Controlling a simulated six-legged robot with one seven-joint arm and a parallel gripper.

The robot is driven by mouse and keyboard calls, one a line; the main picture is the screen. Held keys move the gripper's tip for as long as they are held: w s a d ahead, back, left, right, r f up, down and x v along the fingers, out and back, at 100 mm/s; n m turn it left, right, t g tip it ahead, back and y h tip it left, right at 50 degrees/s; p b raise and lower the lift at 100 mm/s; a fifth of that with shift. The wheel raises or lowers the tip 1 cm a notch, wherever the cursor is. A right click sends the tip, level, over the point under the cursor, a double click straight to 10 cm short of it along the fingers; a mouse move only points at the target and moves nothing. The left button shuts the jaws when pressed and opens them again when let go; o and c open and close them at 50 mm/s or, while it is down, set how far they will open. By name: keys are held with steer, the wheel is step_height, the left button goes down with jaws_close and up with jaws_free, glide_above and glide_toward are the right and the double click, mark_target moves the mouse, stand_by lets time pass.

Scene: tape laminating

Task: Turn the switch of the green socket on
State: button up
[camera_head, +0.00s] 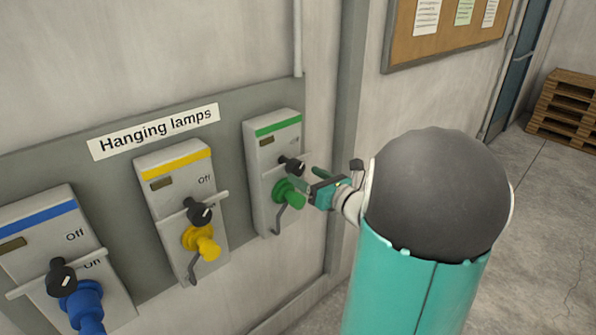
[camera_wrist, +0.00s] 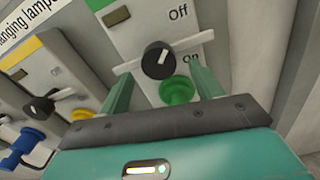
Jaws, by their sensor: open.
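The green socket (camera_head: 272,165) is a grey box with a green stripe, at the right end of the wall panel in the head view. Its black rotary switch (camera_head: 293,166) also shows in the wrist view (camera_wrist: 159,60), with a white mark and the labels "Off" above and "On" at its lower right. A green plug (camera_head: 289,194) sits below the switch. My gripper (camera_head: 309,184) is just right of the socket. In the wrist view my gripper (camera_wrist: 162,88) has its two green fingers apart, below and on either side of the switch, with nothing visibly held.
The yellow socket (camera_head: 180,170) and the blue socket (camera_head: 45,225) stand to the left, each with a switch and a plug. A light bar crosses the green socket behind its switch. A vertical post (camera_head: 345,110) is right of the panel; open floor lies farther right.

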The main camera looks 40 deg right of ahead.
mark_target(299, 171)
steer(key=w, duration=0.4)
steer(key=shift+a, duration=0.1)
steer(key=c, duration=1.4)
